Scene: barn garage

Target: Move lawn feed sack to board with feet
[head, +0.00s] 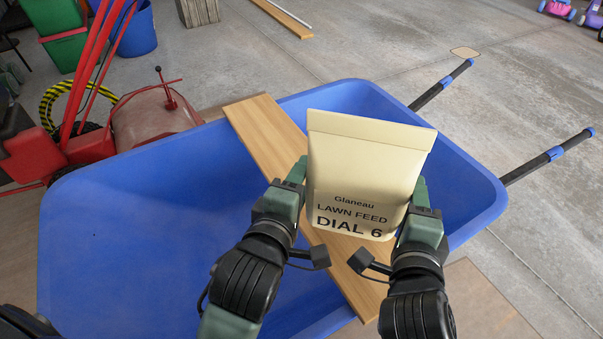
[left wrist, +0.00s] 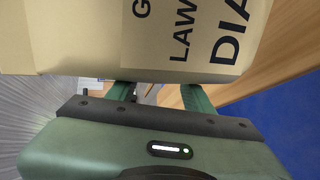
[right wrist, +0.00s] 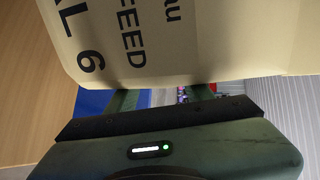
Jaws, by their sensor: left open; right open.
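The cream lawn feed sack (head: 361,170), printed "Glaneau LAWN FEED DIAL 6", is upright at a wooden board (head: 262,128) that lies across the blue wheelbarrow. Its base appears to rest on the board. My left gripper (head: 297,172) is open at the sack's left side, and my right gripper (head: 420,195) is open at its right side. The sack fills the upper part of the left wrist view (left wrist: 150,40) and right wrist view (right wrist: 190,40). Whether the fingers touch it is unclear. No feet show on this board.
The blue wheelbarrow tub (head: 130,220) surrounds the board, with handles (head: 545,158) toward the right. A red machine (head: 150,120) stands at left. Another wooden board (head: 284,18) lies on the floor at the back. The concrete floor (head: 370,45) beyond the wheelbarrow is mostly clear.

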